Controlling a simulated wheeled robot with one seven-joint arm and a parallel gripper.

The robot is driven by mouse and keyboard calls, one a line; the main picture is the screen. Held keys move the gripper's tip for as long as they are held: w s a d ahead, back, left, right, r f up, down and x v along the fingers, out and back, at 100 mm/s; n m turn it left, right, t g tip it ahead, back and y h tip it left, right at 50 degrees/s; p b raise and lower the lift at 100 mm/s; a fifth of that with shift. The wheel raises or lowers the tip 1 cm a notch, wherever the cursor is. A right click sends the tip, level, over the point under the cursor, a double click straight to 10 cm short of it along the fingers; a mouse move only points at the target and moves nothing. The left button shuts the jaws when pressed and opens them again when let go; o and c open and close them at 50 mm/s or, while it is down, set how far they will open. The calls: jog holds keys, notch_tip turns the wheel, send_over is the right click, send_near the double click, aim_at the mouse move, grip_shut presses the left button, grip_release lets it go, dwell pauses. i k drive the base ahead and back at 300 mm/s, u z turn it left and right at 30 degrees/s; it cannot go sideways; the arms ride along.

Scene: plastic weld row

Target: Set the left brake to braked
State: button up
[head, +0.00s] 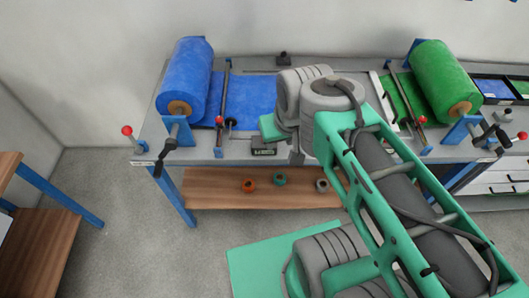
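A lever with a red ball knob (127,131) stands at the left front corner of the bench, next to the blue roll (185,75); it looks like the left brake. Its rod leans up and to the left, away from the bench. No marking of its setting can be read. My arm reaches from the lower right to above the middle of the bench, well to the right of this lever. My gripper's fingers cannot be made out; the arm's own links seem to hide them.
A black crank handle (165,158) hangs just right of the lever. A bar with a red knob (219,120) lies across the blue sheet. A green roll (445,78) and another red-knobbed lever (523,135) are at the right. The floor left of the bench (115,195) is clear.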

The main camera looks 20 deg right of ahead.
aim_at(127, 131)
jog(key=u, duration=0.6)
jog(key=k, duration=0.65)
jog(key=u, duration=0.95)
jog(key=i, duration=1)
jog(key=u, duration=0.3)
